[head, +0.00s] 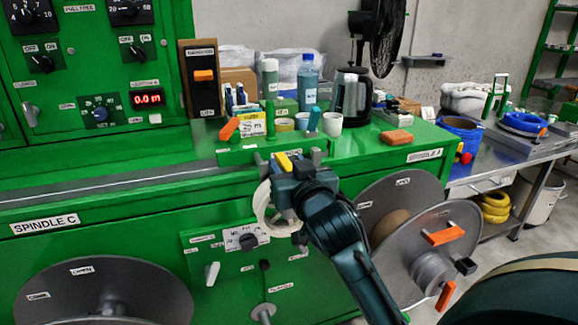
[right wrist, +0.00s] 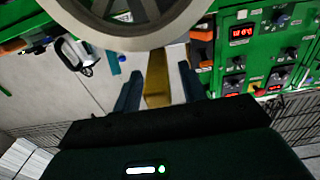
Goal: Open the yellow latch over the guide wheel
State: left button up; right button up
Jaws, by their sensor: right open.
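The yellow latch (head: 283,161) shows at the front edge of the green bench, just beyond my right gripper (head: 291,172). In the right wrist view the latch (right wrist: 157,82) stands between the two blue-grey fingers, with a visible gap on either side. The pale guide wheel (head: 262,208) is partly hidden behind the gripper in the head view; in the right wrist view its rim (right wrist: 130,38) crosses the top. My right gripper is open and around the latch; I see no clear contact. My left gripper is not in view.
Cups, a kettle (head: 352,98) and a blue bottle (head: 307,82) stand behind on the bench. A grey spool (head: 400,200) is at the right of my forearm.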

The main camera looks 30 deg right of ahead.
grip_shut()
dwell(0.3)
dwell(0.3)
